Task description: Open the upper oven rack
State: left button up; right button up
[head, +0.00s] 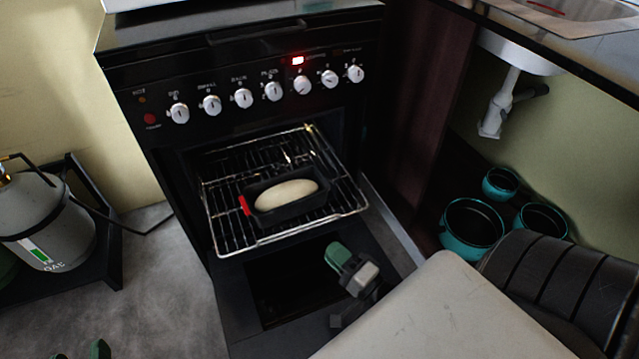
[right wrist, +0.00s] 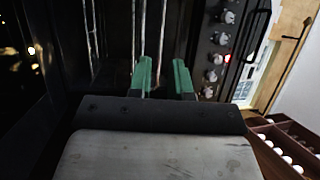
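The black oven (head: 235,128) stands with its door (head: 240,310) folded down. The wire rack (head: 225,228) sticks out of the oven and carries a black loaf tin (head: 290,215) with pale dough (head: 286,194). My right gripper (head: 345,262) is just below and in front of the rack's front edge, over the open door. In the right wrist view its green fingers (right wrist: 162,78) are apart, with rack wires (right wrist: 163,35) ahead; whether one lies between them I cannot tell. Only the green fingertips of my left gripper (head: 78,353) show, apart, at the bottom left.
A gas cylinder (head: 45,225) stands in a dark frame left of the oven. Teal pots (head: 472,228) sit on a low shelf at right, under a sink pipe (head: 500,105). A dark cabinet side (head: 425,110) borders the oven's right. Grey floor at left is clear.

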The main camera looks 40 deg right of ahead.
pick_arm(q)
jog(key=shift+s+a+f+g+y, duration=0.15)
jog(key=shift+s+f+g+y, duration=0.15)
jog(key=shift+f+g, duration=0.3)
pick_arm(e)
jog(key=shift+v, duration=1.55)
